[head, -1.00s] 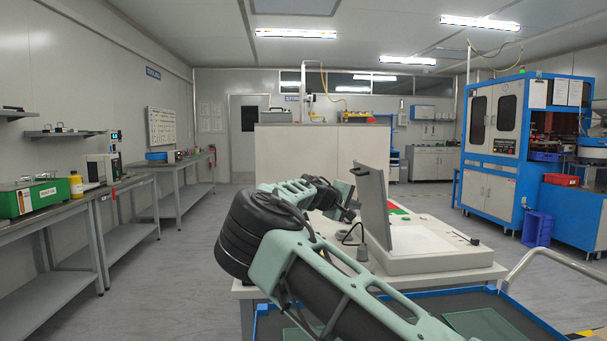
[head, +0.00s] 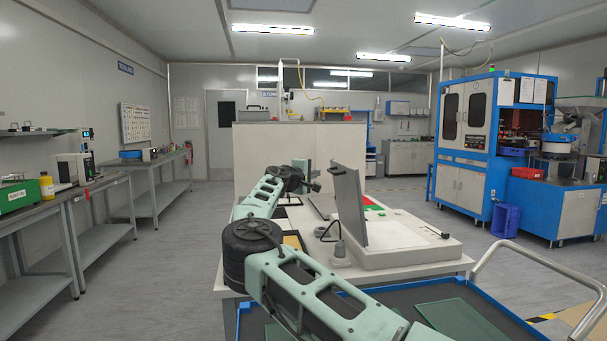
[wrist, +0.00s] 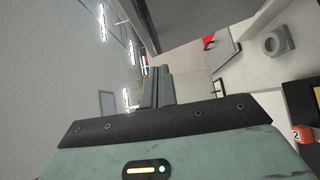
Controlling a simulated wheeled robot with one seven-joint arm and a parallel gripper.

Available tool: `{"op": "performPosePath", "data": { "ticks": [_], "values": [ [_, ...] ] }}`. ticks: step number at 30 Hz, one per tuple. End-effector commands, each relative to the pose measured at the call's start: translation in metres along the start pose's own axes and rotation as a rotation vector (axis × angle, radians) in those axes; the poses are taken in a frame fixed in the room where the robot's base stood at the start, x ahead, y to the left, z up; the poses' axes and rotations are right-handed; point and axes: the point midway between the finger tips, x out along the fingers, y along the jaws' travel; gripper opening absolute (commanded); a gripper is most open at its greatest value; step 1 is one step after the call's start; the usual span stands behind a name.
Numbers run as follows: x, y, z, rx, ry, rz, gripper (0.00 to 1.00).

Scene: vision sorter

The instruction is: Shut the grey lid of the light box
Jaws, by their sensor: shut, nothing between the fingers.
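The light box (head: 405,250) is a white, low box on the white table, right of my arm in the head view. Its grey lid (head: 350,207) stands open, nearly upright, along the box's left side. My gripper (head: 314,176) is left of the lid near its upper part, with a gap in the picture; contact cannot be told. In the wrist view the gripper (wrist: 157,84) is shut and empty, and a grey panel (wrist: 190,20), apparently the lid, is at the top. My own arm hides part of the table left of the box.
A blue-edged cart (head: 395,294) with glass plates is in front.

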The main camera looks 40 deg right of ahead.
Motion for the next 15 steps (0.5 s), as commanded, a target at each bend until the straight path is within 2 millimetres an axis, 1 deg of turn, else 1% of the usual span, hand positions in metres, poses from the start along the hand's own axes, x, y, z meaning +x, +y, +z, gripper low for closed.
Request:
{"op": "performPosePath", "data": {
  "ticks": [3,6,15],
  "values": [
    [0.010,0.001,0.011,0.001,0.000,0.000,0.00],
    [0.016,0.001,0.017,0.000,0.000,0.000,0.00],
    [0.018,0.001,0.020,0.001,0.002,0.001,0.00]
  ]
}}
